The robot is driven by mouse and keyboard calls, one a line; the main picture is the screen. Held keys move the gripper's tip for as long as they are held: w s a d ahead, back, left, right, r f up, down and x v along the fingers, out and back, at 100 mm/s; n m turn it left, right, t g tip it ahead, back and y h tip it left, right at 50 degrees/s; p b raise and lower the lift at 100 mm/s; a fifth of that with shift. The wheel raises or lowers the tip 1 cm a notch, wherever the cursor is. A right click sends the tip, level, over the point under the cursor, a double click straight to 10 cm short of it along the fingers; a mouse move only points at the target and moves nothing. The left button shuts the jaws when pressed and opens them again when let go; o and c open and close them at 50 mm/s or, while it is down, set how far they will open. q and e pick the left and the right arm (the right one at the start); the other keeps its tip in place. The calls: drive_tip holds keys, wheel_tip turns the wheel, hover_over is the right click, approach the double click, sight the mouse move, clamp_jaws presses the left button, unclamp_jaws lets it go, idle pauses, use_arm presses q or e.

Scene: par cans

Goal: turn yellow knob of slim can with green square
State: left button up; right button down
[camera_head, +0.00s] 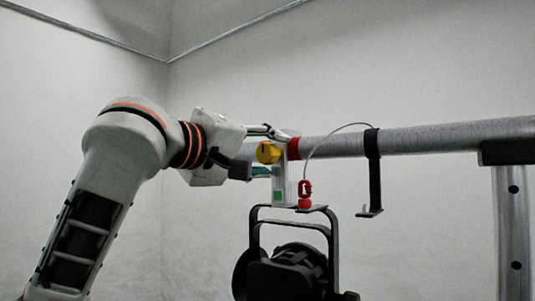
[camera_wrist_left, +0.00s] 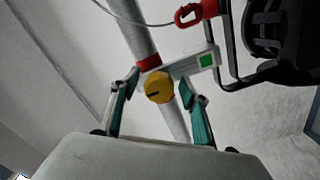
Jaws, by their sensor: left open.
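The yellow knob (camera_head: 268,152) sits on a pale clamp plate (camera_head: 281,185) with a green square (camera_head: 278,195), on the horizontal pipe. The black can (camera_head: 290,270) hangs below the plate from its yoke. My left gripper (camera_head: 262,152) is open, its fingers reaching from the left above and below the knob. In the left wrist view the knob (camera_wrist_left: 159,89) lies between the two teal-padded fingertips (camera_wrist_left: 159,88), with gaps visible on both sides. A dark line crosses the knob's face. My right gripper does not show.
The grey pipe (camera_head: 430,138) runs right to a metal upright (camera_head: 513,230). A black hook strap (camera_head: 374,175) hangs from it. A red carabiner (camera_head: 304,190) on a thin cable hangs beside the plate. Red tape (camera_head: 294,149) rings the pipe. Space below my left arm looks free.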

use_arm(q)
drive_tip(key=c, duration=1.1)
